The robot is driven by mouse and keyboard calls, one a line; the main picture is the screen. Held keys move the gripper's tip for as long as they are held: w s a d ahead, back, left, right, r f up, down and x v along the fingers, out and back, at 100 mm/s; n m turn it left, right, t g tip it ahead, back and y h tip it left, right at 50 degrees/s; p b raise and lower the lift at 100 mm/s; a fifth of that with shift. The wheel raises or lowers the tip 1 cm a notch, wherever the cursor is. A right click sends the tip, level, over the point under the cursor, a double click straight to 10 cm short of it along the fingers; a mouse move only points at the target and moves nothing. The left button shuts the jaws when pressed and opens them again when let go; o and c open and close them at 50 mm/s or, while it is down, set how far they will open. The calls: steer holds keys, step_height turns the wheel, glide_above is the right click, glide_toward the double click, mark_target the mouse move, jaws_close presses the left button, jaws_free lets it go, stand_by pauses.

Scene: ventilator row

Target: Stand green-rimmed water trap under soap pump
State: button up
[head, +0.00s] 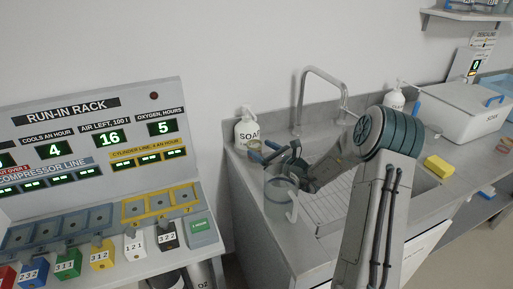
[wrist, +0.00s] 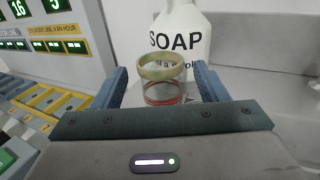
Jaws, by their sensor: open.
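The water trap (wrist: 163,82) is a small clear cup with an olive-green rim and a reddish ring lower down. In the wrist view it stands upright between the two blue fingers of my gripper (wrist: 162,76), which is open with a gap on each side. The white soap pump bottle (wrist: 180,35) is right behind the trap; its top is cut off there. In the head view the soap pump (head: 246,132) stands at the sink counter's back left corner, with my gripper (head: 274,153) just in front. The trap is small and partly hidden there.
A clear jug (head: 281,198) with a handle stands near the counter's left front edge, close below my gripper. The tap (head: 318,75) and sink lie to the right. A yellow sponge (head: 438,166) and another pump bottle (head: 396,97) are farther right. The run-in rack (head: 90,150) is left.

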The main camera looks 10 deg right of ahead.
steer(key=v, duration=0.8)
steer(key=shift+s+b, duration=0.15)
steer(key=shift+b, duration=0.25)
